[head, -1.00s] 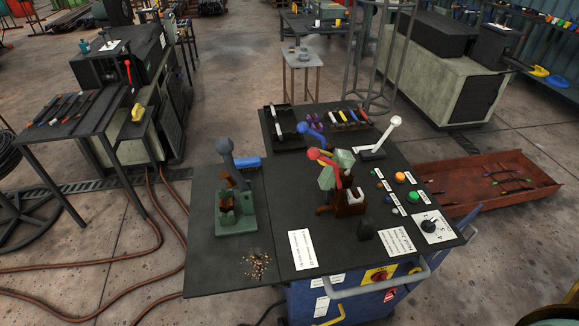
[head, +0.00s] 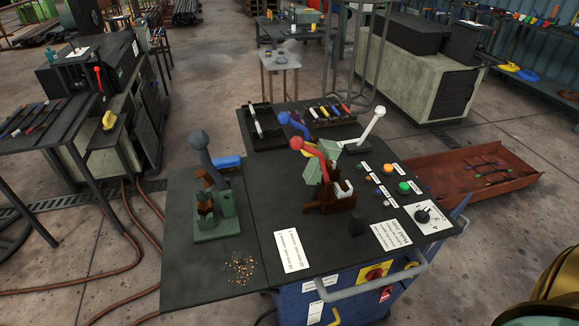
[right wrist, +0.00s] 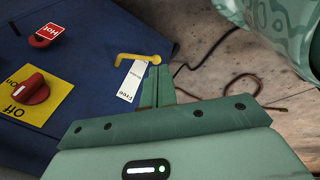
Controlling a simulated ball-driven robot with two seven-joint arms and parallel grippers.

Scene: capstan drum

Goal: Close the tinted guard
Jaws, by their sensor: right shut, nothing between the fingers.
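On the black bench top, a brown drum stand (head: 332,198) carries a red-knobbed lever (head: 312,148). Pale green pieces (head: 312,172) stand beside it; I cannot tell whether any of them is the tinted guard. A grey-knobbed lever (head: 202,150) rises from a green base (head: 216,226) on the left. My right gripper (right wrist: 157,80) shows in the right wrist view, its fingers shut and empty. Its tips are close to a yellow hooked handle (right wrist: 138,56) on the blue cabinet; contact is unclear. My left gripper is out of view.
A white label (right wrist: 131,80) hangs by the yellow handle, and a red rotary switch (right wrist: 30,88) is on the blue cabinet. A grey rail (head: 378,283) runs along the bench front. Brown crumbs (head: 240,267) lie at the front left. A rust-red tray (head: 470,175) is at right.

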